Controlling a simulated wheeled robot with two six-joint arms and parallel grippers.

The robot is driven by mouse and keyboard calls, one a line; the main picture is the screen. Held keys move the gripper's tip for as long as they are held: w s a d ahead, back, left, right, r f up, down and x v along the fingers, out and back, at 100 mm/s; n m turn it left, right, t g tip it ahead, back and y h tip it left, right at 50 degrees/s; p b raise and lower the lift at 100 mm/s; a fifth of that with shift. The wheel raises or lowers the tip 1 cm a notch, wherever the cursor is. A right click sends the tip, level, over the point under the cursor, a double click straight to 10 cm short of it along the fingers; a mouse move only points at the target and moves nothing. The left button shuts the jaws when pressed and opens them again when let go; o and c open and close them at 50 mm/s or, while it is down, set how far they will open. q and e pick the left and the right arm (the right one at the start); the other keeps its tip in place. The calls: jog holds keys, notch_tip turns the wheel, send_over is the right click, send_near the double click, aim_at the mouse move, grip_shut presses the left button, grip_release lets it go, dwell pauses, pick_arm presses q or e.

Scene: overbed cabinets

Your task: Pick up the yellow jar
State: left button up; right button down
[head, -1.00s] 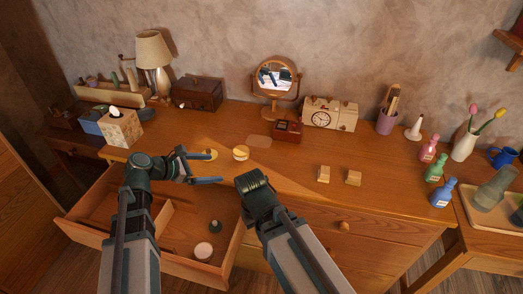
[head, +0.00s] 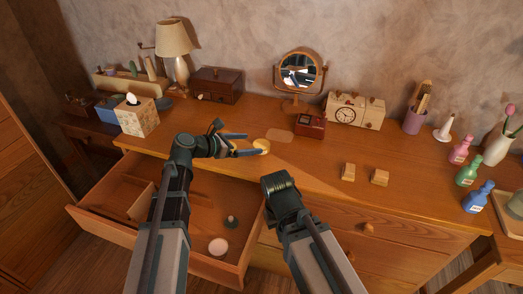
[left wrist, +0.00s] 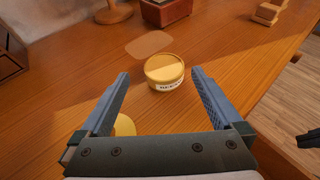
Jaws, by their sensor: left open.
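The yellow jar (head: 262,145) is short and round with a yellow lid. It stands upright on the wooden dresser top, and in the left wrist view (left wrist: 166,73) a pale label shows on its side. My left gripper (head: 253,145) is open and low over the dresser top. In the left wrist view the jar appears between the two fingertips, slightly beyond them, with a gap on each side. A second yellow round thing (left wrist: 124,125) is partly hidden by the left finger. My right arm is in the head view, but its fingers do not show.
A red-brown box (head: 310,125), a clock (head: 345,114) and a round mirror (head: 299,73) stand behind the jar. The open drawer (head: 105,235) is below my left arm. A tan flat patch (left wrist: 149,44) lies beyond the jar.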

aim_at(261, 144)
pick_arm(q)
jog(key=shift+w+d+f, duration=0.1)
jog(key=shift+d, duration=0.1)
jog(key=b+x, duration=0.1)
jog(key=x, duration=0.1)
jog(key=b+x, duration=0.1)
jog(key=x, duration=0.1)
jog(key=shift+f, duration=0.3)
jog(key=shift+d+f, duration=0.1)
jog(key=shift+d, duration=0.35)
jog(key=shift+c, duration=0.2)
jog(key=c, duration=1.5)
